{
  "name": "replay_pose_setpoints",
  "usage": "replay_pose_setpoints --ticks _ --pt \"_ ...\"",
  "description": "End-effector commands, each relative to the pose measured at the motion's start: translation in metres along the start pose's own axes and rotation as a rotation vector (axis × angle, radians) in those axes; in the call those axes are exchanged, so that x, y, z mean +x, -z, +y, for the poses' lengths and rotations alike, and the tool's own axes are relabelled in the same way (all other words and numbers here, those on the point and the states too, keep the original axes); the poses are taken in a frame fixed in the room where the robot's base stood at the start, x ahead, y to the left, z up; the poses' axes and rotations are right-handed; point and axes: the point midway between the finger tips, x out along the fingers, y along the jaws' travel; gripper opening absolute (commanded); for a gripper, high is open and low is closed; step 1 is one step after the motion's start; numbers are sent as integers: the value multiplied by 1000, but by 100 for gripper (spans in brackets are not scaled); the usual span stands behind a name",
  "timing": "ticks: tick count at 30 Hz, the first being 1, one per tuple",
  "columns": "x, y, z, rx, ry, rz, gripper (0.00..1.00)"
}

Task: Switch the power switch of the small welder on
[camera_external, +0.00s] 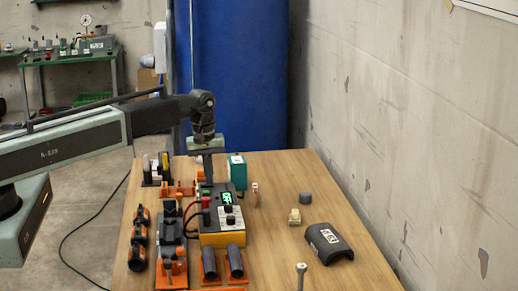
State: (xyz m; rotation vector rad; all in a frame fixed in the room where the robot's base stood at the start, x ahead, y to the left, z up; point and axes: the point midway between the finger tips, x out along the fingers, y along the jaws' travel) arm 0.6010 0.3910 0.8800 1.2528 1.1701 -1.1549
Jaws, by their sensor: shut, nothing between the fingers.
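The small welder (222,240) appears to be the yellow and dark box with a green lit display and knobs, standing on the wooden table. Red and dark cables run from its left side. My gripper (208,178) points down over the back of this box, with its shut fingers close to the top. I cannot tell whether the fingers touch it. The power switch is too small to make out, or hidden by the gripper.
The wooden table (285,262) also holds a teal box (237,172), a dark curved shell (328,243), a grey cap (305,198), a bolt (301,275) and black cylinders (236,261). A clamp-like tool (171,240) stands left of the welder. The table's right side has free room.

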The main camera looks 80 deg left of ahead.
Motion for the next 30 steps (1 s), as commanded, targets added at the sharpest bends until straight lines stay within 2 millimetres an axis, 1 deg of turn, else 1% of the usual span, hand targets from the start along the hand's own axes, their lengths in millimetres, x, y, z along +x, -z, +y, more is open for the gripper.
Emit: replay_pose_setpoints --ticks 1,7,11,14,17,24,27,30 --pt "5 -2 -17 -4 43 -11 0" --pt "1 -2 -17 -5 41 -10 0" --pt "-14 -2 -14 -4 31 -6 0" --pt "-32 -2 -7 -2 16 -1 0" --pt "-56 -3 -1 0 -2 5 0" --pt "-112 -2 4 0 -3 4 0" --pt "-132 -1 5 0 -3 4 0" --pt "-143 -1 6 0 -3 4 0"
